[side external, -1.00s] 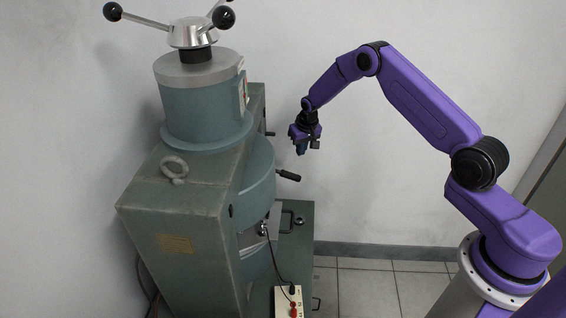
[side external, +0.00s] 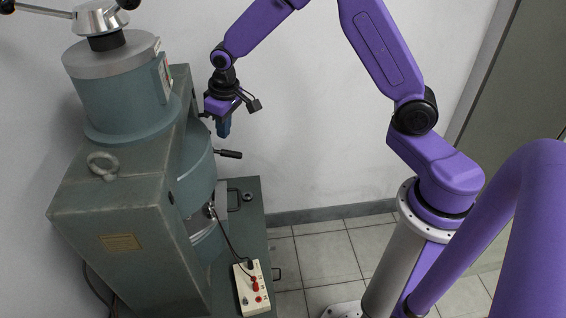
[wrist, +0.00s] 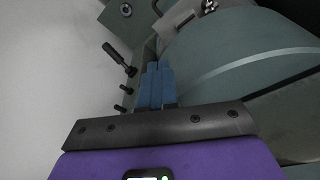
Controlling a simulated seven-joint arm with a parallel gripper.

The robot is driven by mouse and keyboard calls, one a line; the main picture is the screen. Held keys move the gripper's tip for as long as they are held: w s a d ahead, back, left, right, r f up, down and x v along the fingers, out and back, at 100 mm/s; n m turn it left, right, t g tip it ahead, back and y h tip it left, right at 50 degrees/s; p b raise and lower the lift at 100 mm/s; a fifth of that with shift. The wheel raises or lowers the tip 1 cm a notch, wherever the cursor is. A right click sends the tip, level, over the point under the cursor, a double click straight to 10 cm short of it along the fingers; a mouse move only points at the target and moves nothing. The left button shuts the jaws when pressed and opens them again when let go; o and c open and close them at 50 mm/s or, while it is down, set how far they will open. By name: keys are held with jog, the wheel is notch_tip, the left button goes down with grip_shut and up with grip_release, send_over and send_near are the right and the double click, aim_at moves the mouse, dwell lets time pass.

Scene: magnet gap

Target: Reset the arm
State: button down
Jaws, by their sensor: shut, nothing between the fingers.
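My gripper (side external: 224,127) hangs pointing down from my purple arm, in the air beside the right side of the green magnet machine (side external: 130,170) in the side external view. Its blue fingers (wrist: 156,72) are together and empty in the wrist view. The fingers show above the level of the machine's black-knobbed side handle (side external: 229,154). This handle also shows in the wrist view (wrist: 116,55), left of the fingers. I cannot tell the exact distance between the fingers and the machine.
A cream box with red and black terminals (side external: 252,287) sits on the machine's base ledge, with a dark cable running up to the gap. Open tiled floor (side external: 315,258) lies to the right of the machine. A pale wall (side external: 310,120) stands behind.

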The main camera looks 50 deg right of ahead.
jog(key=s+a+r+n, duration=0.2)
jog(key=s+r, duration=0.1)
jog(key=s, duration=0.3)
jog(key=s+a+r+n, duration=0.1)
jog(key=s+a+r, duration=0.1)
jog(key=s, duration=0.4)
jog(key=s+d+r+n+g, duration=0.1)
jog(key=s+d+r+n, duration=0.1)
jog(key=s, duration=0.9)
jog(key=s+d+r+n, duration=0.1)
jog(key=s+d+n, duration=0.3)
jog(key=s, duration=0.8)
jog(key=shift+d+r+n+g, duration=0.25)
jog(key=shift+r+n+g, duration=0.15)
